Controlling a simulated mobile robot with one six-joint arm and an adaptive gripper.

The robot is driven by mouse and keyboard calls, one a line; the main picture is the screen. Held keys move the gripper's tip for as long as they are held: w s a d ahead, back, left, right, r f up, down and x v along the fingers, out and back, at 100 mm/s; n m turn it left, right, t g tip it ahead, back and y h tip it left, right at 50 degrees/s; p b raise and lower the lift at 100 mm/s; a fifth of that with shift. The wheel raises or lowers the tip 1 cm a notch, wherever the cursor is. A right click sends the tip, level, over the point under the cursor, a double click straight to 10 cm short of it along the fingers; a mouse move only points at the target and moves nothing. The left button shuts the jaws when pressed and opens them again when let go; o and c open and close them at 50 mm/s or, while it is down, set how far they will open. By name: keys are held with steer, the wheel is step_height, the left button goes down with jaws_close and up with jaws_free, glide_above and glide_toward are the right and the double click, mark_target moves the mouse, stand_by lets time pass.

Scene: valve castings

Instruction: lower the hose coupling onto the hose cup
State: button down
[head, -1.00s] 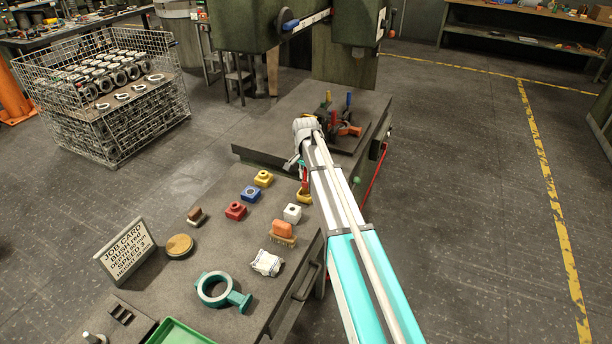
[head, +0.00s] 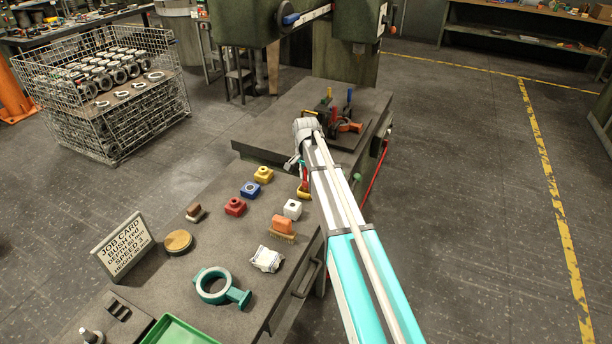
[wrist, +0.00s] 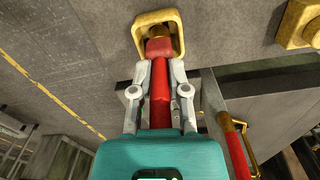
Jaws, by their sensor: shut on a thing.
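My gripper (wrist: 159,68) is shut on the red hose coupling (wrist: 160,85), which lies lengthwise between its two grey fingers in the wrist view. The yellow, square-rimmed hose cup (wrist: 141,40) is just beyond the fingertips. The coupling's brass-coloured end (wrist: 160,33) shows within the cup's rim. I cannot tell whether it is seated or only held over the opening. In the head view, the cup (head: 303,194) is at the bench edge beside my arm, with a bit of the red coupling (head: 304,174) just above it. My arm hides the rest.
A clamp fixture (head: 345,126) stands beyond my gripper. A red pipe (wrist: 236,148) runs right of my gripper.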

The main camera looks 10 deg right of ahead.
steer(key=shift+f, duration=0.25)
steer(key=c, duration=0.5)
jaws_free()
steer(key=shift+c, duration=0.2)
steer(key=shift+r, duration=0.15)
